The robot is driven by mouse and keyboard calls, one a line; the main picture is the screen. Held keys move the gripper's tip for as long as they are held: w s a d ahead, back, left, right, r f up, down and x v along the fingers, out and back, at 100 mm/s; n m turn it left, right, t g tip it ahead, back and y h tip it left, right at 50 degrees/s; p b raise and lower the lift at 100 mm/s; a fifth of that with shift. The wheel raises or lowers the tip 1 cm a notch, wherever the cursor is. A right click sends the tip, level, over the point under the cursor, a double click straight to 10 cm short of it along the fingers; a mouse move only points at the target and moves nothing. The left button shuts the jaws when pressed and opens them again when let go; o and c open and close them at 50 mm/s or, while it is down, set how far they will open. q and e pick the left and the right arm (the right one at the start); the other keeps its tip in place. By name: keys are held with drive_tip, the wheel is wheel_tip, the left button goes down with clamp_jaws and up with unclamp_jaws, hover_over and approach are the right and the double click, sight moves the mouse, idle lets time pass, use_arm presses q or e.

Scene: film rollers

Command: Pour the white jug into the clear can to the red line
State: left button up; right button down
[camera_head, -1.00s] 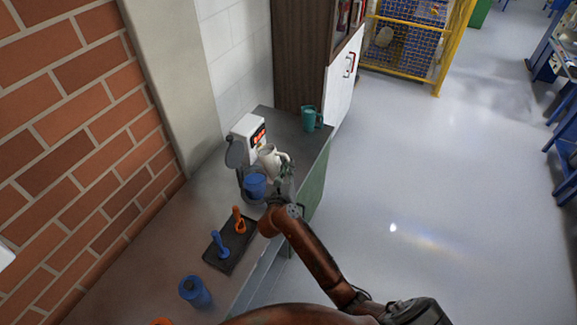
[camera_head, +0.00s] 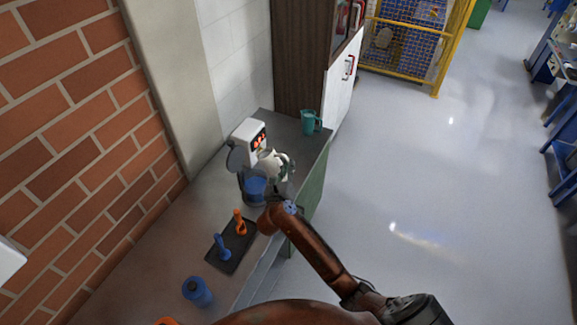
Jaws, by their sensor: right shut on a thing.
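The white jug (camera_head: 268,161) is tilted, with its mouth toward the left, above and behind the clear can. My right gripper (camera_head: 284,170) is shut on the jug at its right side; the fingers are small and partly hidden. The clear can (camera_head: 255,189) stands on the counter just below the jug and has blue in it. The red line is too small to make out, and I cannot tell whether a stream runs between jug and can. My left gripper is not in view.
A white device with a lit red display (camera_head: 248,136) stands behind the can. A black tray (camera_head: 237,252) holds a blue and an orange tool. The counter (camera_head: 150,257) is clear at left.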

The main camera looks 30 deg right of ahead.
sight(286, 158)
drive_tip(key=shift+w+a+r+n+p, duration=0.1)
drive_tip(key=shift+r+n+p, duration=0.7)
drive_tip(key=shift+r+p, duration=0.6)
drive_tip(key=shift+f, duration=0.3)
drive_tip(key=shift+w+a+r+n+g+p, duration=0.15)
drive_tip(key=shift+r+n+p, duration=0.3)
drive_tip(key=shift+p, duration=0.8)
drive_tip(key=shift+w+a+r+n+g+p, duration=0.1)
drive_tip(key=shift+r+n+g+p, duration=0.3)
drive_tip(key=shift+p, duration=0.85)
idle(3.8)
